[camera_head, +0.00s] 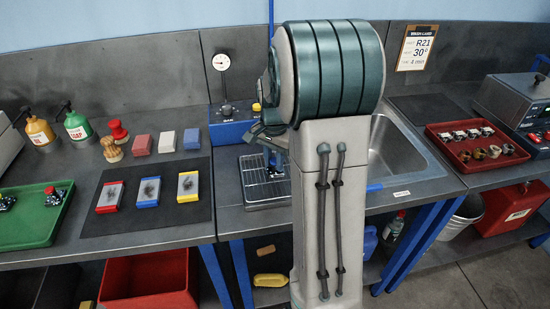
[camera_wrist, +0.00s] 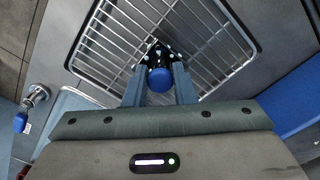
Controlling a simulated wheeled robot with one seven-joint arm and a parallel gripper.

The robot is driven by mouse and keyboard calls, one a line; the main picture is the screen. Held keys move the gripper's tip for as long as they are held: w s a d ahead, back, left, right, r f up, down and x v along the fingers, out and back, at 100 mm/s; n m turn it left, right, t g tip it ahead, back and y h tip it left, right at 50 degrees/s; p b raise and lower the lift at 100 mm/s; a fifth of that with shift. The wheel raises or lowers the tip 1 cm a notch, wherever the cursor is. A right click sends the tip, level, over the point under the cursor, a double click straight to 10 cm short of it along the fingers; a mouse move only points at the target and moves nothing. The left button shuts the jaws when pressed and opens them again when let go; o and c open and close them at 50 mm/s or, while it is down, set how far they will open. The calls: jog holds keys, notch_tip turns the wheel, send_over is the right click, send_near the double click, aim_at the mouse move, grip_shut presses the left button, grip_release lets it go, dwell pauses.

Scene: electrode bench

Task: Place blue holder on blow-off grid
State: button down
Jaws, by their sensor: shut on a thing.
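The blow-off grid (camera_head: 256,191) is a wire rack in a shallow metal tray, left of the sink in the head view. It fills the upper part of the wrist view (camera_wrist: 112,44). My gripper (camera_wrist: 160,72) is shut on the blue holder (camera_wrist: 160,80), a small dark piece with a round blue knob. The holder is over the grid, between the two fingers. I cannot tell whether its base touches the wires.
The sink basin (camera_head: 391,150) lies right of the grid. A blue box with a dial gauge (camera_head: 222,62) stands behind it. A dark mat (camera_head: 143,205) with colour-framed plates lies left, beyond it a green tray (camera_head: 35,225). A red tray (camera_head: 476,150) is at far right.

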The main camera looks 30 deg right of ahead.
aim_at(274, 161)
jog(key=shift+f, duration=0.2)
jog(key=c, duration=1.2)
grip_release()
jog(key=shift+r, duration=0.2)
notch_tip(274, 161, up, 12)
jog(key=s+a+f+n+t, duration=0.1)
jog(key=s+a+f+n, duration=0.1)
jog(key=s+a+n, duration=0.4)
jog(key=s+a+f+n+t, duration=0.2)
jog(key=s+a+n, duration=0.4)
jog(key=s, duration=0.7)
jog(key=shift+a+f, duration=0.35)
jog(key=shift+a, duration=0.45)
